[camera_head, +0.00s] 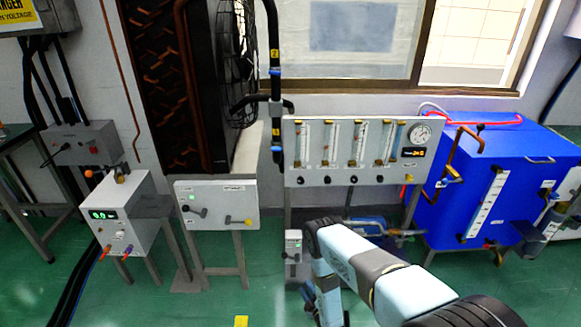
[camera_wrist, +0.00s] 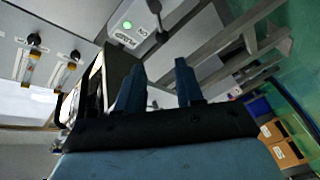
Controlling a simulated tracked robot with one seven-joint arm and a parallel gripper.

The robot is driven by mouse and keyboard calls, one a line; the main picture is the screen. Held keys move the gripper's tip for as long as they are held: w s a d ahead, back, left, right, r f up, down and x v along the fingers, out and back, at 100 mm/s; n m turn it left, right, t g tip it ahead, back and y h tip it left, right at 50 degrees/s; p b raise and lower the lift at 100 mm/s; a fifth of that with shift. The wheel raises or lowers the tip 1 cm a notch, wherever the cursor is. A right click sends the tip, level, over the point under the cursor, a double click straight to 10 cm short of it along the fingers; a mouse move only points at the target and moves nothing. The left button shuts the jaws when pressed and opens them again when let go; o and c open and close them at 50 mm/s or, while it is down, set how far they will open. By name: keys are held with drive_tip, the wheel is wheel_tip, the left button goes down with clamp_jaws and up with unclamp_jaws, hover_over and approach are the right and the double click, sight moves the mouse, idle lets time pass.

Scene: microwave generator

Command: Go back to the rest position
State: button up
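My arm (camera_head: 372,268) enters the head view from the bottom right. It is raised and bent at a joint near the picture's lower middle, in front of the flowmeter panel. My gripper shows in the wrist view (camera_wrist: 160,72). Its two dark blue fingers stand apart with a clear gap and nothing between them, so it is open and empty. In the head view the fingertips cannot be made out clearly. A small grey box (camera_head: 293,246) with a green light stands just left of the arm in that view.
A panel with several flowmeters (camera_head: 362,150) stands behind my arm. A blue tank (camera_head: 505,190) is at right. A grey switch box (camera_head: 217,206) and a meter box with green digits (camera_head: 118,217) stand at left.

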drive_tip(key=w+a+r+m+g+h, duration=0.1)
drive_tip(key=w+r+m+g+h, duration=0.15)
drive_tip(key=w+r, duration=2.1)
drive_tip(key=w+d+r+m+g+h, duration=0.1)
drive_tip(key=d+r+m+h, duration=0.15)
drive_tip(key=r, duration=1.35)
drive_tip(key=d+r+m+g+h, duration=0.1)
drive_tip(key=d+r+m, duration=0.25)
drive_tip(key=r, duration=1.15)
drive_tip(key=s+d+r+m+g+h, duration=0.15)
drive_tip(key=s+d+r, duration=0.25)
drive_tip(key=s+r, duration=0.7)
drive_tip(key=s+d+r+m+g, duration=0.15)
drive_tip(key=s+d+r, duration=0.25)
drive_tip(key=s+r, duration=0.75)
drive_tip(key=s+d+r+m+g, duration=0.1)
drive_tip(key=s+r+m, duration=0.1)
drive_tip(key=s, duration=1.3)
drive_tip(key=s+d+r+m+g, duration=0.2)
drive_tip(key=s+r+m, duration=0.1)
drive_tip(key=s, duration=1.2)
drive_tip(key=shift+d+r, duration=0.2)
drive_tip(key=shift+r, duration=0.35)
